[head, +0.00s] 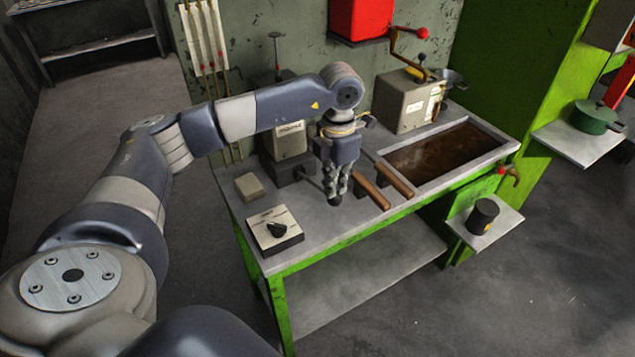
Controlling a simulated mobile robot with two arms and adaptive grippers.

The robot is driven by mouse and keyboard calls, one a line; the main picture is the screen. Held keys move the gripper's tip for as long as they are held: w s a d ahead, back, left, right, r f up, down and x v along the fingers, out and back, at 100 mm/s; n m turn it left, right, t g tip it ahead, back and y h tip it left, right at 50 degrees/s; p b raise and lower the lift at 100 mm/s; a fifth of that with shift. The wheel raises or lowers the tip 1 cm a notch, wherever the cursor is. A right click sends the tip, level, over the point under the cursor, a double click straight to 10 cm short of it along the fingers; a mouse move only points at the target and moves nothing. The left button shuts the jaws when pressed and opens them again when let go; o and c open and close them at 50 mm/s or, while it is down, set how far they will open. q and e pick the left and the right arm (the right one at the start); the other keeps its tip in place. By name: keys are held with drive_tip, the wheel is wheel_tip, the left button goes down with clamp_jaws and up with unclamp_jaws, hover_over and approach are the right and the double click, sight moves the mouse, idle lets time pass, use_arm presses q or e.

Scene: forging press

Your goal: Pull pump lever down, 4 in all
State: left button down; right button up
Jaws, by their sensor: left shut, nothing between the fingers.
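My left gripper (335,198) is shut and empty. It points down over the workbench (345,220), between a grey machine (287,140) on a dark base and two brown wooden handles (384,186). The handles lie side by side just right of my fingers; I see no clear contact. Which part is the pump lever, I cannot tell for sure. A thin rod with a crossbar on top (277,38) stands upright behind the grey machine. My left arm covers part of that machine. My right gripper is not in view.
A box with a dark knob (275,230) and a small block (249,187) stand at the bench's left. A crank machine (408,100) and a brown-filled recess (442,152) are at right. A dark cup (482,216) stands on a low shelf.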

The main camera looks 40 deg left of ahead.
sight(336, 205)
use_arm(q)
drive_tip(key=shift+s+d+f+b, duration=0.15)
drive_tip(key=shift+f+b, duration=0.35)
drive_tip(key=shift+f, duration=0.4)
drive_tip(key=shift+d+f+b, duration=0.15)
drive_tip(key=shift+f+b, duration=0.3)
drive_tip(key=shift+f, duration=0.4)
wheel_tip(336, 205, down, 3)
drive_tip(key=shift+d+r+b, duration=0.1)
drive_tip(key=shift+b, duration=1.05)
drive_tip(key=shift+r, duration=0.15)
drive_tip(key=r+p, duration=0.2)
drive_tip(key=r, duration=0.1)
drive_tip(key=a+r+p, duration=0.1)
drive_tip(key=r+p, duration=0.1)
drive_tip(key=r, duration=0.2)
drive_tip(key=r+p, duration=0.3)
drive_tip(key=shift+w+a+r, duration=0.35)
drive_tip(key=shift+a, duration=0.05)
drive_tip(key=shift+f, duration=0.1)
